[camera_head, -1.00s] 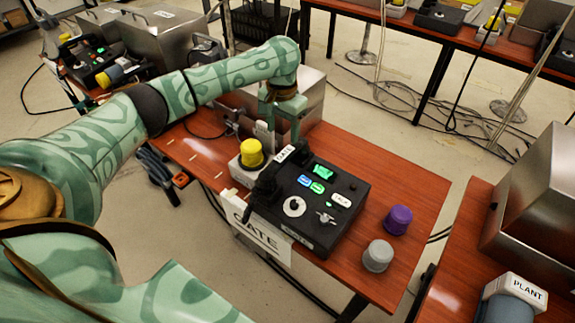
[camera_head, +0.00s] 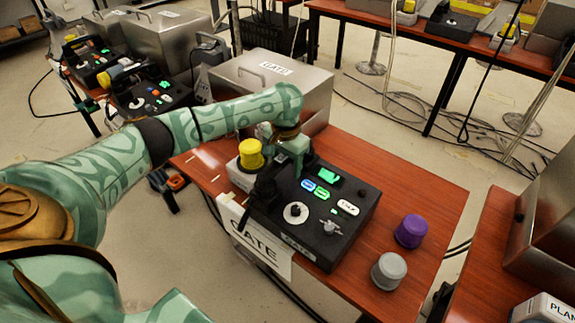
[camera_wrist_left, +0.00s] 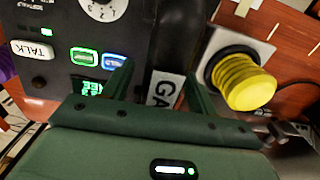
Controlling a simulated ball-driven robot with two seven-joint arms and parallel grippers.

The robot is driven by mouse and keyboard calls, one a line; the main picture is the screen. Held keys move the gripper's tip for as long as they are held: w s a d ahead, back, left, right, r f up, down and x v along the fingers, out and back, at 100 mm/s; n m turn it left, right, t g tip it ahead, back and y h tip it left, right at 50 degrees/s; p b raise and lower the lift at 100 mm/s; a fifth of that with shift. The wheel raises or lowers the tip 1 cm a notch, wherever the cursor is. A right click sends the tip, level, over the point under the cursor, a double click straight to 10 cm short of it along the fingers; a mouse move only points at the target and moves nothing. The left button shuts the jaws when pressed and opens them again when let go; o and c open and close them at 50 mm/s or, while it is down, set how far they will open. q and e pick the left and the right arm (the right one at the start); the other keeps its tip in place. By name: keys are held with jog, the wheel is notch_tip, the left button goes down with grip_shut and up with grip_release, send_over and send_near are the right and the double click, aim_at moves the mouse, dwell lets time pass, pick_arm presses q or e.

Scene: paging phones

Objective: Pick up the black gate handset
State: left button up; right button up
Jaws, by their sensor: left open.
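The black gate handset (camera_head: 265,187) lies along the left side of the black gate phone box (camera_head: 325,240). In the left wrist view the handset (camera_wrist_left: 184,38) runs up from a white label whose visible letters read "GA". My left gripper (camera_head: 288,178) is over the handset's far end and hides part of it. In the left wrist view my left gripper (camera_wrist_left: 158,72) is open, with one finger on each side of the labelled part. Whether either finger touches it cannot be told. My right gripper is not in view.
A yellow button (camera_head: 250,154) on a pale base stands close to the left of the handset. A metal case (camera_head: 300,85) stands behind. A purple knob (camera_head: 411,231) and a grey knob (camera_head: 388,271) stand on the red-brown table (camera_head: 440,205) to the right. A GATE sign hangs in front.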

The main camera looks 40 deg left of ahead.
pick_arm(q)
jog(key=shift+r, duration=0.1)
jog(key=c, duration=1.2)
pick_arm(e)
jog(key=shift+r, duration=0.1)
